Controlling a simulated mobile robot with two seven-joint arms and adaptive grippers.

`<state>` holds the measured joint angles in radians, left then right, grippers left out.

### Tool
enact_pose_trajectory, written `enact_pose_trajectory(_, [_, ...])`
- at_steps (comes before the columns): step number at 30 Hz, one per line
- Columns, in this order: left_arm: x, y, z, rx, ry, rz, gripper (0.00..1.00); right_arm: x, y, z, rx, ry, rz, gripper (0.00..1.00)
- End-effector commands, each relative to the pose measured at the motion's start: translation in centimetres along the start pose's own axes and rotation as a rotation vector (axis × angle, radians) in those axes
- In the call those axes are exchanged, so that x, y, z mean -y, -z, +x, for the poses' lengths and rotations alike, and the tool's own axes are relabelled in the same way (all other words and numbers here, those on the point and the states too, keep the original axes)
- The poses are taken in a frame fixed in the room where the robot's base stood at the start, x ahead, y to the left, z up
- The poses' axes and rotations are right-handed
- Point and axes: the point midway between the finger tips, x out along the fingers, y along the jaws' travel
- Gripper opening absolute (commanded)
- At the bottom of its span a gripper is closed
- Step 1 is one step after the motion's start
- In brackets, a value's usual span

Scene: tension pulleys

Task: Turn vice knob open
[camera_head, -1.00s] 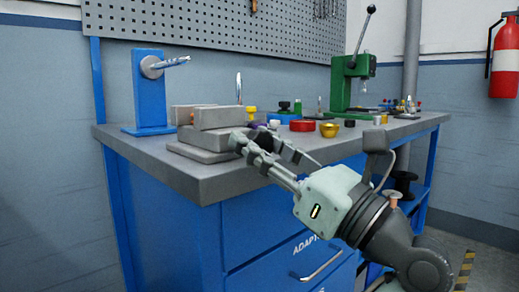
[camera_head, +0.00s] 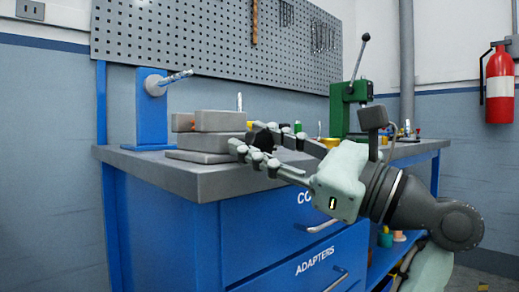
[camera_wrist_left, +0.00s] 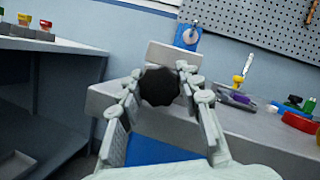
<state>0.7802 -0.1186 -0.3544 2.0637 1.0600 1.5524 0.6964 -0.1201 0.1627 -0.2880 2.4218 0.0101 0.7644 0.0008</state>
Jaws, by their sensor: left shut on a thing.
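The grey vice (camera_head: 218,122) sits on the bench top near its left front corner, and part of it shows behind the knob in the left wrist view (camera_wrist_left: 172,55). Its black round knob (camera_wrist_left: 159,86) faces the left wrist camera. My left gripper (camera_head: 251,139) reaches in from the right in the head view, level with the vice. Its two fingers (camera_wrist_left: 159,76) are shut on the knob, one on each side. In the head view the fingers partly hide the dark knob (camera_head: 263,141). My right gripper is not in view.
A blue stand (camera_head: 151,112) with a metal rod is left of the vice. A green press (camera_head: 345,110) stands further right. A pegboard (camera_head: 200,40) is behind.

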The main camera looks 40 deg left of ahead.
Motion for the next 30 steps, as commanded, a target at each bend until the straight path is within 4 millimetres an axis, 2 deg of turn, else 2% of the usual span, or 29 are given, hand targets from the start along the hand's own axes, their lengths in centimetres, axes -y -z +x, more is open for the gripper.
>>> enact_pose_trajectory(9, [-0.1, 0.0, 0.0, -0.003, -0.003, -0.004, 0.06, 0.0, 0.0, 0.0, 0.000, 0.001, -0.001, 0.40])
enact_pose_trajectory(10, [-0.1, 0.0, 0.0, -0.003, -0.003, -0.004, 0.36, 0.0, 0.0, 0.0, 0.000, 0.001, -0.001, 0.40])
enact_pose_trajectory(15, [-0.1, 0.0, 0.0, -0.002, -0.002, -0.003, 0.56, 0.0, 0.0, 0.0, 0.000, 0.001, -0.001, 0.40])
enact_pose_trajectory(25, [0.0, 0.0, -0.2, -0.002, 0.000, -0.002, 0.56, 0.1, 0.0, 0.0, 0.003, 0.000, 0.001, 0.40])
enact_pose_trajectory(30, [0.1, 0.0, -2.3, -0.003, 0.002, 0.001, 0.56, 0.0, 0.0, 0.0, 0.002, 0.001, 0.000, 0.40])
